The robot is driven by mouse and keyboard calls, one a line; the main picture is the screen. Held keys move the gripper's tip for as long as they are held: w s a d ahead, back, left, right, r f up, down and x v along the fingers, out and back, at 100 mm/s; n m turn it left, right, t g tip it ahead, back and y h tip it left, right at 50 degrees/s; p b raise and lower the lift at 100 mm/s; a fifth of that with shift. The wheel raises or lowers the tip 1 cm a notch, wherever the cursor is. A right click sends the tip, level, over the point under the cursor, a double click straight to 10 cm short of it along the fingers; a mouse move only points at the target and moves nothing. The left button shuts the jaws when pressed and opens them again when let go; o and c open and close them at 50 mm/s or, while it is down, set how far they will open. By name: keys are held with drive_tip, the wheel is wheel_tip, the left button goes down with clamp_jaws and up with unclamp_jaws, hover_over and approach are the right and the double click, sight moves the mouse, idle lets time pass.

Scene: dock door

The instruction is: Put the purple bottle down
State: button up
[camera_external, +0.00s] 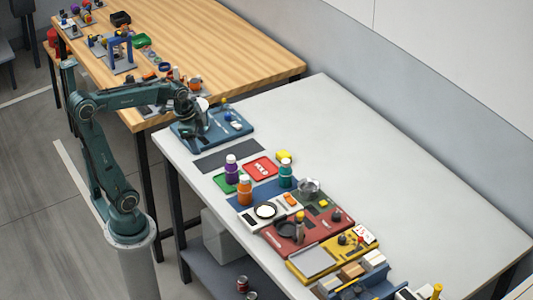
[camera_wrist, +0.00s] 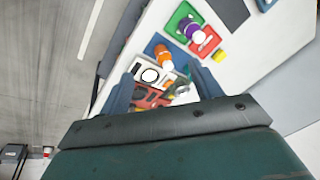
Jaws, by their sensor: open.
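The purple bottle (camera_external: 232,170) with a white cap stands upright on the green mat (camera_external: 219,182), near the left edge of the white table. It also shows in the wrist view (camera_wrist: 188,27), beyond the fingers, on the green mat (camera_wrist: 175,22). My gripper (camera_wrist: 164,88) is open, its two dark blue fingers apart, and it does not touch the bottle. In the external view my arm's end is near the blue tray at the table's far left corner, behind the bottle. The exact fingertips are hard to make out there.
A red tray (camera_external: 262,168), an orange bottle (camera_external: 245,189) and a teal bottle (camera_external: 286,173) stand close to the purple bottle. A dark grey mat (camera_external: 215,160) is bare. Several stations line the front edge. The table's right side (camera_external: 400,170) is clear.

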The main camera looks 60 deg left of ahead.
drive_tip(key=s+d+n+t, duration=0.2)
drive_tip(key=s+n, duration=0.6)
drive_tip(key=s, duration=0.2)
drive_tip(key=shift+s+f, duration=0.2)
drive_tip(key=shift+s, duration=0.1)
